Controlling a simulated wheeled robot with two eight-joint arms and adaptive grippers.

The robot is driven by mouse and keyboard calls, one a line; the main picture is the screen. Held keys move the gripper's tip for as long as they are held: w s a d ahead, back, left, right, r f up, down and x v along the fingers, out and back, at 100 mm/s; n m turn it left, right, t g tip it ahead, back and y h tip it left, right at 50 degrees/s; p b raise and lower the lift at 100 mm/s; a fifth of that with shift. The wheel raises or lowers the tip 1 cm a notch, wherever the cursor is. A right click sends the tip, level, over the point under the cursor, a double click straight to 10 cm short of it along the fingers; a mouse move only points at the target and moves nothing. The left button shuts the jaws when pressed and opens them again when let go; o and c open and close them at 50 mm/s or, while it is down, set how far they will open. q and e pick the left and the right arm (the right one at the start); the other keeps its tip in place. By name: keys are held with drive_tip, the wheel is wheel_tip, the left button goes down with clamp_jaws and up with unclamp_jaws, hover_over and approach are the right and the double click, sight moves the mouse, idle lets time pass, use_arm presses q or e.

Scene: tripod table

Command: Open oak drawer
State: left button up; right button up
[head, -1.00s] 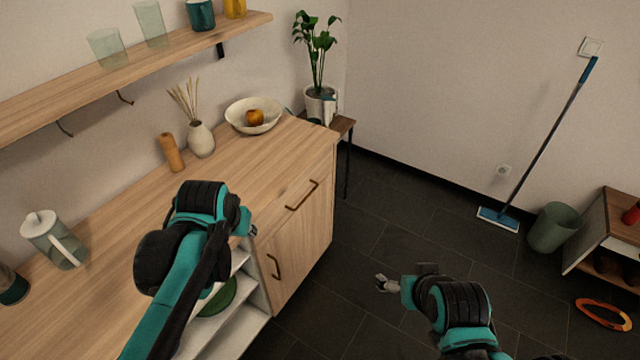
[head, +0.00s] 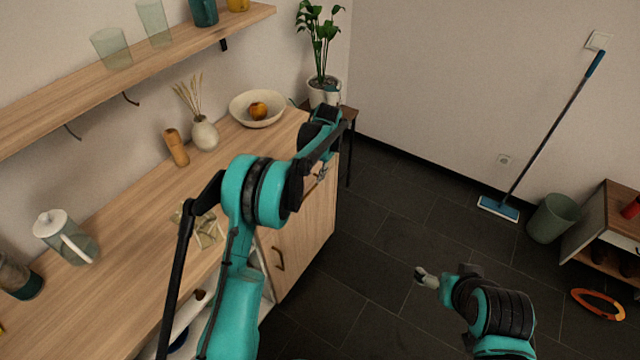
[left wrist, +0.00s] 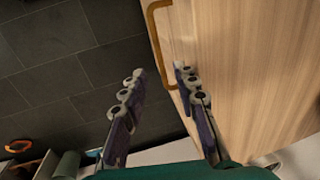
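The oak drawer (head: 303,207) is the upper front at the right end of the wooden cabinet, partly hidden by my left arm. It looks shut. My left gripper (head: 320,174) is at this front, by the brass bar handle. In the left wrist view my left gripper (left wrist: 160,88) is open, its two fingers apart. A brass handle (left wrist: 158,45) on a wood front (left wrist: 245,65) shows just beyond the fingertips, roughly in line with the gap; I cannot tell whether they touch. My right gripper (head: 426,277) hangs over the dark floor, too small to read.
Below the drawer is a door with its own brass handle (head: 279,259). The counter carries a bowl with fruit (head: 257,108), a vase (head: 204,133), a wooden mill (head: 177,148) and a jug (head: 67,237). A plant (head: 320,45) stands behind.

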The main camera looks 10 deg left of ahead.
sight(311, 190)
use_arm(q)
drive_tip(key=f+b, duration=0.1)
drive_tip(key=f, duration=0.1)
drive_tip(key=a+f+b, duration=0.1)
drive_tip(key=f, duration=0.2)
drive_tip(key=f+b, duration=0.1)
drive_tip(key=f, duration=0.2)
drive_tip(key=shift+w+a, duration=0.15)
drive_tip(key=shift+w, duration=0.2)
clamp_jaws()
